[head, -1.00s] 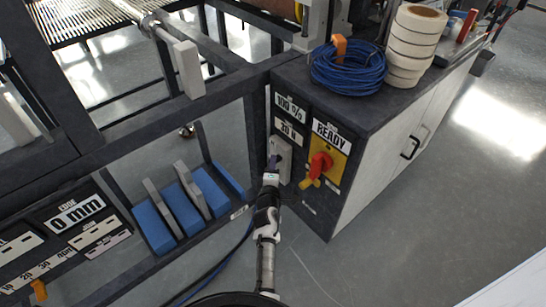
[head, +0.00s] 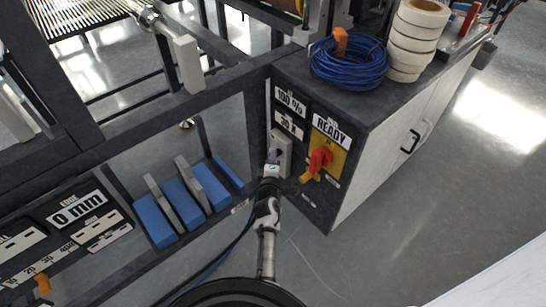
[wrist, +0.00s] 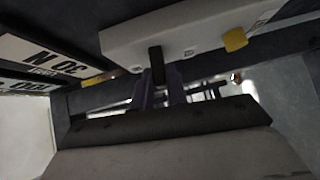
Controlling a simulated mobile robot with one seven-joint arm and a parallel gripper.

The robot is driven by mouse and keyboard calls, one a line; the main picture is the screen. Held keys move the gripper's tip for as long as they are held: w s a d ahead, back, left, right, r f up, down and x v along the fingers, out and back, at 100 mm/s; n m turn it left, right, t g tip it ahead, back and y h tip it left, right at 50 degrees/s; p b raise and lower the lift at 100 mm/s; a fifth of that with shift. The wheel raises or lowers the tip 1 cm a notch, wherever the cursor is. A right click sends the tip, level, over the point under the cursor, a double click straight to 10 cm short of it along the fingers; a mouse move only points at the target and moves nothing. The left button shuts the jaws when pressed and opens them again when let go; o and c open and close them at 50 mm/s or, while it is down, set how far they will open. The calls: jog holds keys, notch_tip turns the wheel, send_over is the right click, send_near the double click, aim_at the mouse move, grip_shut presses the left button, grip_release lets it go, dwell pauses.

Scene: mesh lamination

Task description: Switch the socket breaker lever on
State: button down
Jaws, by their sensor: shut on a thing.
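The white socket breaker box (head: 284,146) is on the dark panel at the corner of the cabinet. In the wrist view the box (wrist: 190,32) spans the top, and its black lever (wrist: 156,62) sticks out toward me. My gripper (head: 272,157) is at the front of the box in the head view. In the wrist view its purple fingers (wrist: 160,93) are shut on the lever, one on each side. The lever's end is hidden between the fingers. In the head view my gripper covers the lever.
A red rotary switch (head: 320,159) on a yellow plate sits close to the right of my gripper. Blue blocks (head: 182,206) stand on the rack to the left. Coiled blue cable (head: 347,64) and stacked rolls (head: 413,38) lie on the cabinet. Open floor is at lower right.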

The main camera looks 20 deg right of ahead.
jog(key=r+p, duration=0.1)
jog(key=p, duration=0.3)
jog(key=shift+r+m+g, duration=0.15)
jog(key=shift+m+g, duration=0.15)
jog(key=shift+w+r+y+p, duration=0.1)
jog(key=shift+y+p, duration=0.2)
jog(key=shift+p, duration=0.9)
jog(key=p, duration=0.4)
jog(key=shift+d+r+m+g, duration=0.15)
jog(key=shift+r+m+g, duration=0.05)
jog(key=shift+m+g, duration=0.2)
jog(key=p, duration=0.5)
jog(key=shift+w+r+m+g+y, duration=0.1)
jog(key=shift+r+m+g+y, duration=0.1)
jog(key=shift+m+g+y, duration=0.15)
jog(key=shift+d+r+y+p, duration=0.1)
jog(key=shift+y+p, duration=0.15)
jog(key=shift+p, duration=0.95)
jog(key=shift+m+p, duration=0.25)
jog(key=shift+p, duration=0.5)
jog(key=shift+f+g, duration=0.25)
jog(key=shift+f, duration=0.05)
